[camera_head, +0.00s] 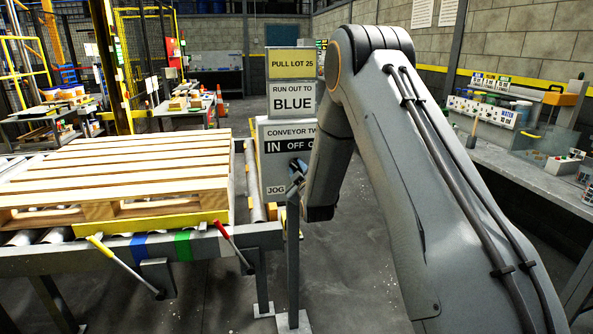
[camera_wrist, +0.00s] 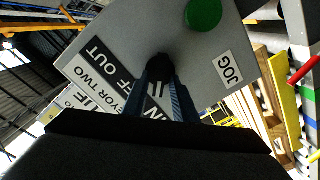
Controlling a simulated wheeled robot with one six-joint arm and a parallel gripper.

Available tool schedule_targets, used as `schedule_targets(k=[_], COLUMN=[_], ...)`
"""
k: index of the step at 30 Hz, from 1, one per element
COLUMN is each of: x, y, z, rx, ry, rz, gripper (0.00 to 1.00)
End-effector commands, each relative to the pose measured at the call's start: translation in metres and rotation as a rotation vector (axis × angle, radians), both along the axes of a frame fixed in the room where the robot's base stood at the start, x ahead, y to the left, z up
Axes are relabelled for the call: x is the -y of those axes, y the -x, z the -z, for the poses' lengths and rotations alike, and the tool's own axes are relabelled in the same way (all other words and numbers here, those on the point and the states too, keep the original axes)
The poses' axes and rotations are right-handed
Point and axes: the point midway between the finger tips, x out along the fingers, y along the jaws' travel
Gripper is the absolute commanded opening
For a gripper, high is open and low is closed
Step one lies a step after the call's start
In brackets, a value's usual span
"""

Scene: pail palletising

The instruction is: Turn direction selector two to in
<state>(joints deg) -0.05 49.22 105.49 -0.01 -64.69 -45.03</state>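The grey control box for conveyor two (camera_head: 265,176) carries a black strip marked IN, OFF and OUT (camera_head: 285,146). Its direction selector, a dark knob (camera_wrist: 160,67), shows in the wrist view on the box face. My gripper (camera_head: 297,172) is at the front of the box. In the wrist view its two fingers (camera_wrist: 162,80) stand close together with their tips at either side of the knob, seemingly closed on it. The fingers and dark shading hide which way the knob points. The box appears rotated in the wrist view, with the strip partly behind the fingers.
A green button (camera_wrist: 203,14) and a JOG label (camera_wrist: 230,68) are beside the knob. Signs above the box read PULL LOT 25 (camera_head: 291,64) and RUN OUT TO BLUE (camera_head: 292,99). A wooden pallet (camera_head: 120,172) lies on the roller conveyor at left, with red-handled (camera_head: 234,245) and yellow-handled (camera_head: 120,262) levers.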

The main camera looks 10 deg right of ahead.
Motion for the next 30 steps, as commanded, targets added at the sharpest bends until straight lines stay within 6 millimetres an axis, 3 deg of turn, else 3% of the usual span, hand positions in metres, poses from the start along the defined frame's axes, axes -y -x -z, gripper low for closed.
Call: schedule_targets(k=[11,24,30], x=[0.001,0.001,0.001], y=[0.003,0.064,0.077], z=[0.0,0.001,0.001], rx=[0.0,0.0,-0.001], ry=[-0.001,0.0,0.0], rz=[0.001,0.001,0.001], gripper=[0.31,0.31,0.31])
